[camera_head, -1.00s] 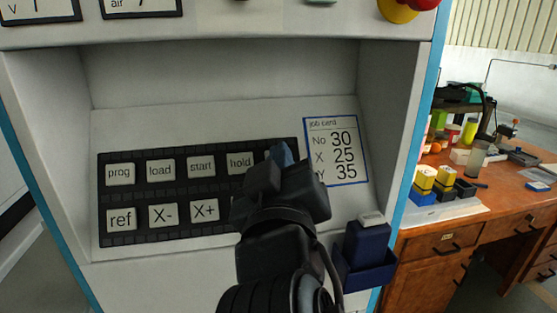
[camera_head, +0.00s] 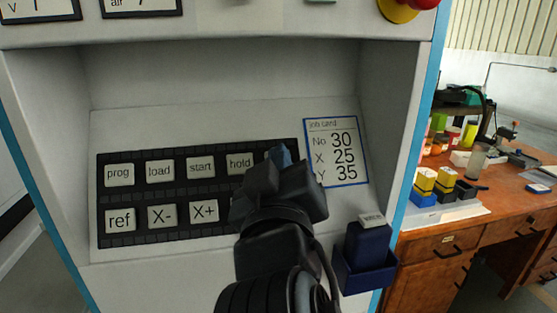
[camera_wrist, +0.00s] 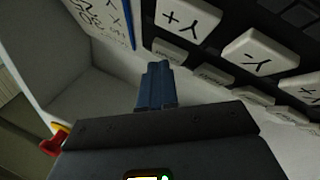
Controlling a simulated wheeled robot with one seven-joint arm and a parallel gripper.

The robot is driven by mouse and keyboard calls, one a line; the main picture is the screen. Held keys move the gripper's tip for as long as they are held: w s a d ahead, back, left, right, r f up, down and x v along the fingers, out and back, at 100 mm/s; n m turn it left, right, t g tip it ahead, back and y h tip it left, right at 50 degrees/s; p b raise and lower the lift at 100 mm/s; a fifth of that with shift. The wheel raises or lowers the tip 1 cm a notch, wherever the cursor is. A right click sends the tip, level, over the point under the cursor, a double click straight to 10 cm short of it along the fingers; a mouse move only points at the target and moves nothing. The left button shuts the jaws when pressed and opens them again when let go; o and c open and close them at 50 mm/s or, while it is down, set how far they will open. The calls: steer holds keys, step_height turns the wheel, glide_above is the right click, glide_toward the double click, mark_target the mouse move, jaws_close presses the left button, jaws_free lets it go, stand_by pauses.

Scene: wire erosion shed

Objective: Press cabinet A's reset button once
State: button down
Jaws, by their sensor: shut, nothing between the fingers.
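The cabinet's key panel (camera_head: 125,240) is a dark strip with two rows of pale keys. The prog (camera_head: 119,173), load (camera_head: 160,171), start (camera_head: 200,169) and hold (camera_head: 240,163) keys show in its upper row. My gripper (camera_head: 280,155) is shut and empty, its blue fingertips in front of the panel's upper right end. No key marked reset is readable; my gripper hides that end. In the wrist view, the fingertips (camera_wrist: 157,68) appear close to the upper-row keys, whose labels are too small to read. I cannot tell whether they touch one. The Y+ key (camera_wrist: 180,18) lies beyond.
A job card (camera_head: 337,152) is on the panel's right. A blue holder (camera_head: 366,262) with a pale-topped block is at the recess's lower right. A red and yellow button (camera_head: 402,9) is above. A wooden bench (camera_head: 450,236) with small items stands right of the cabinet.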

stand_by(0.6)
steer(key=shift+s+d+r+p, duration=0.2)
steer(key=shift+s+r+p, duration=0.15)
steer(key=shift+s, duration=0.2)
steer(key=s+r+p, duration=0.1)
steer(key=s, duration=0.1)
steer(key=s+d+r+p, duration=0.1)
steer(key=s+r, duration=0.1)
stand_by(0.4)
stand_by(0.5)
